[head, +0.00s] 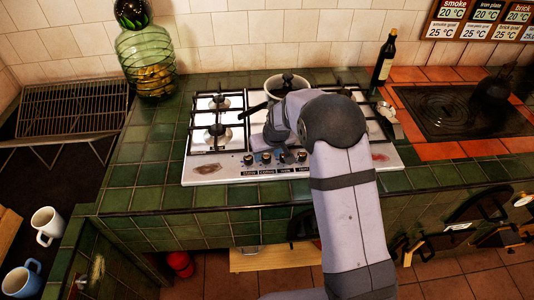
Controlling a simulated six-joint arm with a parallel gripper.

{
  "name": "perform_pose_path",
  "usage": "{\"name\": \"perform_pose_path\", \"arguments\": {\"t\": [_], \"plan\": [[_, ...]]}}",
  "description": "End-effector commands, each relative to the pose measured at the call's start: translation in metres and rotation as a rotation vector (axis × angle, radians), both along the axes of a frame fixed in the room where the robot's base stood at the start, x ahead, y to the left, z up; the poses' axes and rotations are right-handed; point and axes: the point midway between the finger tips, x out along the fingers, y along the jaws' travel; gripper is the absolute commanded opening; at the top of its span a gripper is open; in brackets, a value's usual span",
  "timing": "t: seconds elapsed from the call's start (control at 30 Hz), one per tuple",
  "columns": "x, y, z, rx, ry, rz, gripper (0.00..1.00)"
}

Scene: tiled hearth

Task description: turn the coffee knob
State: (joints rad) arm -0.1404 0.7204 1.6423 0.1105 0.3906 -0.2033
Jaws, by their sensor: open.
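A row of dark knobs (266,158) runs along the front edge of the white gas hob (216,168). Each knob has a small dark label below it, too small for me to read surely, so I cannot tell which is the coffee knob. My arm reaches over the hob from the front right and covers its right part. My gripper (286,153) is low at the knob row, close to the middle knobs. It is open, and its fingers are small and partly hidden by my wrist. I cannot tell whether it touches a knob.
A pot (288,83) with a dark handle stands behind my arm. A dark bottle (384,60) stands at the back right, and a green glass jar (148,62) at the back left. Green tiles left of the hob are clear. Two mugs (47,225) (22,280) stand lower left.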

Motion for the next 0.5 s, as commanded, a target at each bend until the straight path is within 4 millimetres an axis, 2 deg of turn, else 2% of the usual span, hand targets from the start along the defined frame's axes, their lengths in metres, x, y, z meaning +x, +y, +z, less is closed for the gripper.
{"name": "perform_pose_path", "arguments": {"t": [0.2,0.47,0.5], "plan": [[0.0036,0.0011,-0.0099,0.000,0.000,0.000,0.45],[0.0041,0.0011,-0.0108,0.000,-0.001,0.000,0.45],[0.0041,0.0011,-0.0108,0.000,-0.001,0.000,0.40]]}}
